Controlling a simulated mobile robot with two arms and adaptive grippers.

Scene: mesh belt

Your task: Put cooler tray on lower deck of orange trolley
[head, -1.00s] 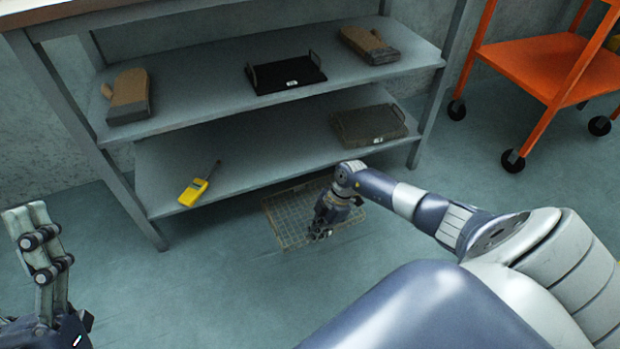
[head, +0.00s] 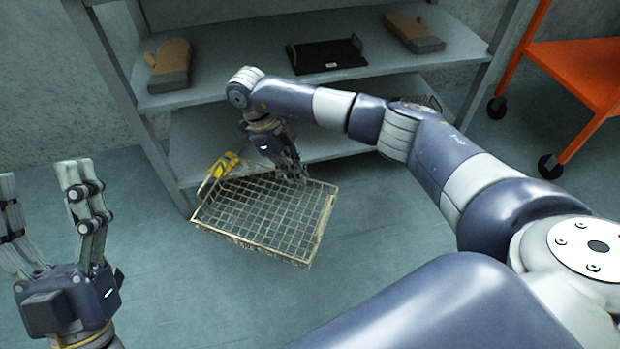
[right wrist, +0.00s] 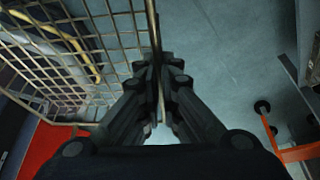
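A wire mesh tray (head: 268,215) with a thin metal rim hangs in front of the shelf rack, tilted; I take it for the cooler tray. My right gripper (head: 296,178) is at its right rear rim. In the right wrist view the fingers (right wrist: 160,62) are closed on the rim, with the mesh (right wrist: 75,50) to the left. My left gripper (head: 40,172) is open and empty at the left edge. The orange trolley (head: 585,70) stands at the upper right on black casters. One flat orange deck shows, with legs rising beyond it; the rest is cut off.
The grey shelf rack (head: 230,75) holds two brown mitts (head: 170,65) (head: 410,30) and a black tray (head: 328,54). A yellow handheld device (head: 224,164) shows partly behind the mesh tray. My right arm mostly hides another tray (head: 425,101). Floor between rack and trolley is clear.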

